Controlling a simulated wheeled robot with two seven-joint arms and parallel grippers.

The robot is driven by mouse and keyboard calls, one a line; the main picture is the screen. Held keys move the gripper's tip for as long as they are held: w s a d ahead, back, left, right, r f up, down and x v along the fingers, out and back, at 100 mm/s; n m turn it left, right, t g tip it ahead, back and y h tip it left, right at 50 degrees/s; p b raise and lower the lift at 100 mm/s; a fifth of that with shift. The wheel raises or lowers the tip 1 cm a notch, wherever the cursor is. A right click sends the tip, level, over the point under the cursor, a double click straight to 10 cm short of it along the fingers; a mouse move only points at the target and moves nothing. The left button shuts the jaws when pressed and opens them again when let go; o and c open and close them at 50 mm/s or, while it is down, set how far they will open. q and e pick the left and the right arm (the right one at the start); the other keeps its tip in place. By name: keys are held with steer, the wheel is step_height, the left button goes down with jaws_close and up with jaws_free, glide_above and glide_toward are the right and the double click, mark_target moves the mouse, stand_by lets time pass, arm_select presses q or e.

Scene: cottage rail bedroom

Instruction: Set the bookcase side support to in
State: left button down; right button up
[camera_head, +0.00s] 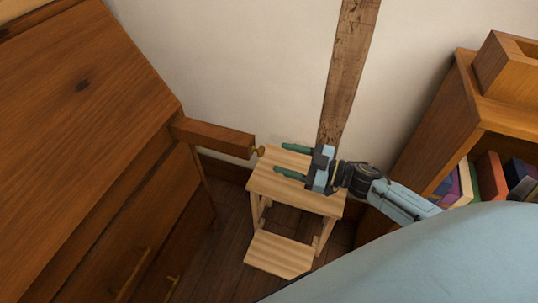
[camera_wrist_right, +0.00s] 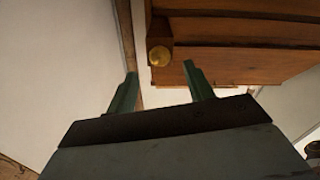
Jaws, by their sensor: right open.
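The bookcase side support (camera_head: 212,138) is a wooden bar that sticks out from the side of the large brown wooden cabinet (camera_head: 85,120) in the head view. A brass knob (camera_head: 260,151) is on its free end. The knob also shows in the right wrist view (camera_wrist_right: 160,57), near the top centre. My right gripper (camera_head: 280,159) is open and empty, with its green fingers pointing at the knob from the right. A small gap shows between the fingertips and the knob. In the wrist view the knob appears just beyond and between the fingertips (camera_wrist_right: 160,70). My left gripper is out of view.
A light wooden step stool (camera_head: 280,255) stands on the dark floor below my right gripper. A wooden shelf unit (camera_head: 437,118) with books stands at the right. A wooden post (camera_head: 349,75) runs up the pale wall behind. Drawers with brass handles are under the cabinet's slanted top.

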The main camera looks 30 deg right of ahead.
mark_target(263, 152)
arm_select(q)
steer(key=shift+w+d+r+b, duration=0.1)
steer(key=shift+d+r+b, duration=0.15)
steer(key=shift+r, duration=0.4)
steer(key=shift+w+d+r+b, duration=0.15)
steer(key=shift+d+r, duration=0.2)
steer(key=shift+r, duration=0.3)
arm_select(e)
steer(key=shift+x, duration=2.65)
jaws_close()
